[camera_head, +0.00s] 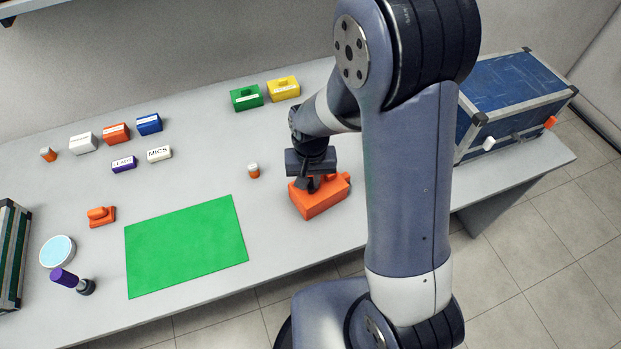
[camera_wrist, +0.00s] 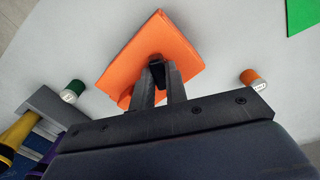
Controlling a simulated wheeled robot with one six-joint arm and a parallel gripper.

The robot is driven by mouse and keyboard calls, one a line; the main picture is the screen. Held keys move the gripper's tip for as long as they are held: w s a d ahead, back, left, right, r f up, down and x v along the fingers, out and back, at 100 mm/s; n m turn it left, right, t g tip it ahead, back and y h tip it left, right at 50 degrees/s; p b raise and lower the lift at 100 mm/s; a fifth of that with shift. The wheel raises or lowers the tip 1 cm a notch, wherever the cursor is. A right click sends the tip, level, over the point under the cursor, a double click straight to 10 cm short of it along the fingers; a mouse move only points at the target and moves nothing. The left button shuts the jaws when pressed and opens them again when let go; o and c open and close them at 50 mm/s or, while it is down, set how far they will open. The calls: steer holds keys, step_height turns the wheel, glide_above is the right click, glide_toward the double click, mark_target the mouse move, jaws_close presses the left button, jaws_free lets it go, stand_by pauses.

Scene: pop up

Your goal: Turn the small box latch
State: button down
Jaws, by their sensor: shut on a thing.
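A small orange box (camera_head: 318,203) stands on the table right of the green mat; it also fills the upper middle of the wrist view (camera_wrist: 138,54). A rounded orange piece sticks out at its side. My gripper (camera_head: 314,186) points down onto the top of this box. In the wrist view its two dark fingers (camera_wrist: 158,64) are close together at the middle of the box top, shut on a small part there that I take to be the latch. The fingers hide most of that part, so its angle cannot be told.
A green mat (camera_head: 187,247) lies to the left. A small orange-and-white cylinder (camera_head: 254,171) stands close to the box. Several coloured blocks stand at the back. A big blue case (camera_head: 515,95) with white and orange latches stands at the right.

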mark_target(310, 183)
steer(key=shift+n, duration=0.4)
steer(key=shift+n+b, duration=0.75)
steer(key=shift+n, duration=1.55)
steer(key=c, duration=1.4)
jaws_free()
steer(key=shift+r, duration=0.1)
step_height(310, 183, up, 11)
steer(key=shift+f, duration=0.2)
